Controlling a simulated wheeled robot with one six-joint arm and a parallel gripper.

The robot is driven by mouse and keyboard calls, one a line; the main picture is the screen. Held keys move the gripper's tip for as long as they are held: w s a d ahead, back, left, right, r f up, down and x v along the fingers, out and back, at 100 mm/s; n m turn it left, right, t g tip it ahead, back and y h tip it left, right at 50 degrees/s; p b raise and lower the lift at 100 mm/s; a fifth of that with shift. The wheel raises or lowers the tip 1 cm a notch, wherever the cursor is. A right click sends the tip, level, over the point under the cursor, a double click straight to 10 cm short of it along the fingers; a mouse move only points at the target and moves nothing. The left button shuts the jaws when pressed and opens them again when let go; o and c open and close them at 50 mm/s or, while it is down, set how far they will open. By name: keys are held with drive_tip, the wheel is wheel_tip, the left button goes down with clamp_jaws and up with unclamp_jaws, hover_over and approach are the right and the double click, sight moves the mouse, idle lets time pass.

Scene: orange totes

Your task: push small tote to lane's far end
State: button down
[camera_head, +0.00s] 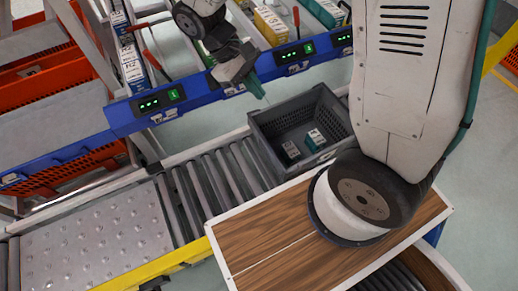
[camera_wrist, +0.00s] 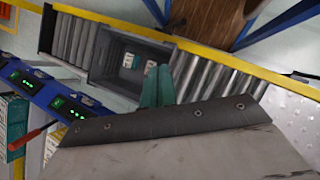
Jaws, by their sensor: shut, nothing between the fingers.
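A small grey tote (camera_head: 262,128) sits on the roller lane (camera_head: 212,180), close to the wooden board on my body. Two small boxes lie inside it, one white and dark (camera_head: 291,150) and one teal and white (camera_head: 315,138). The tote also shows in the wrist view (camera_wrist: 104,50). My gripper (camera_head: 257,88) is shut and empty, its teal fingers pointing down above the tote's far left side. In the wrist view the gripper's fingers (camera_wrist: 156,86) overlap the tote's edge; I cannot tell whether they touch it.
A blue rail with green displays (camera_head: 160,100) runs behind the lane, with shelves of boxes (camera_head: 270,25) above it. Left of the tote the rollers are clear, leading to a metal ball-transfer plate (camera_head: 95,235). A yellow edge (camera_head: 165,265) borders the lane's front.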

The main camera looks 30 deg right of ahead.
drive_tip(key=w+a+f+n+h, duration=0.1)
drive_tip(key=w+f+n+h, duration=0.1)
drive_tip(key=f, duration=0.6)
drive_tip(key=w+a+f+n+h, duration=0.1)
drive_tip(key=w+a+f+n, duration=0.1)
drive_tip(key=f, duration=0.6)
drive_tip(key=n+t+h, duration=0.1)
drive_tip(key=n+t, duration=0.3)
drive_tip(key=n, duration=0.3)
approach(266, 151)
wheel_tip(266, 151, down, 4)
drive_tip(key=d, duration=0.3)
drive_tip(key=shift+r, duration=0.15)
drive_tip(key=shift+s+d, duration=0.1)
drive_tip(key=shift+d, duration=0.25)
drive_tip(key=shift+n, duration=0.3)
